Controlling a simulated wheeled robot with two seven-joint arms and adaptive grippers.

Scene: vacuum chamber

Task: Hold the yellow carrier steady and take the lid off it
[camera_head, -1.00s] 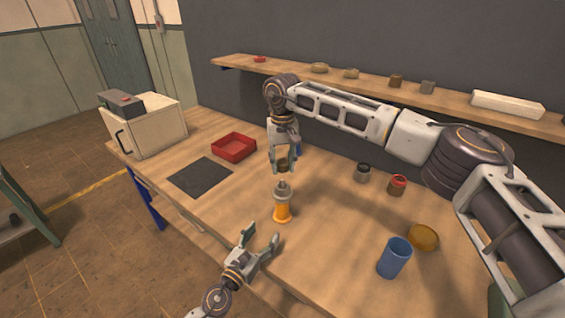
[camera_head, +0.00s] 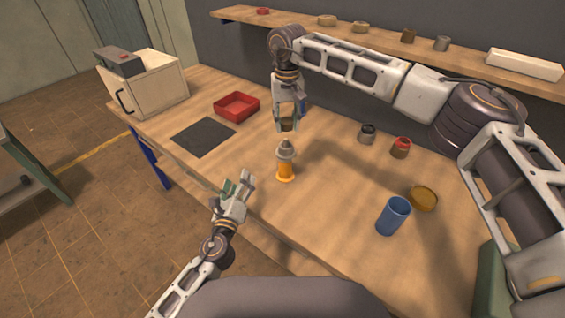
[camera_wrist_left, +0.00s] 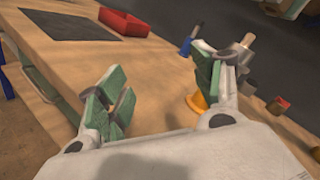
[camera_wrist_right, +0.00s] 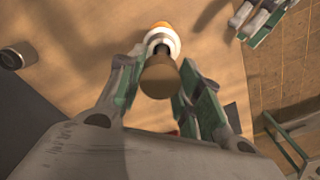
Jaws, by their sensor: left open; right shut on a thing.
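The yellow carrier (camera_head: 285,171) stands upright on the table, with a grey upper part and narrow grey top. Its orange base (camera_wrist_left: 196,102) shows in the left wrist view, partly behind a finger. My right gripper (camera_head: 287,122) points down above the carrier, shut on a brown cylindrical piece (camera_wrist_right: 160,78). In the head view a small gap shows between this piece and the carrier's top. I cannot tell whether the piece is the lid. My left gripper (camera_head: 238,186) is open and empty, to the left of the carrier near the table's front edge, apart from it.
A red tray (camera_head: 237,107) and dark mat (camera_head: 204,137) lie to the left, beyond them a box-like unit (camera_head: 150,85). A blue cup (camera_head: 393,216), an amber dish (camera_head: 424,198) and two small jars (camera_head: 367,134) (camera_head: 401,148) stand to the right. A shelf runs behind.

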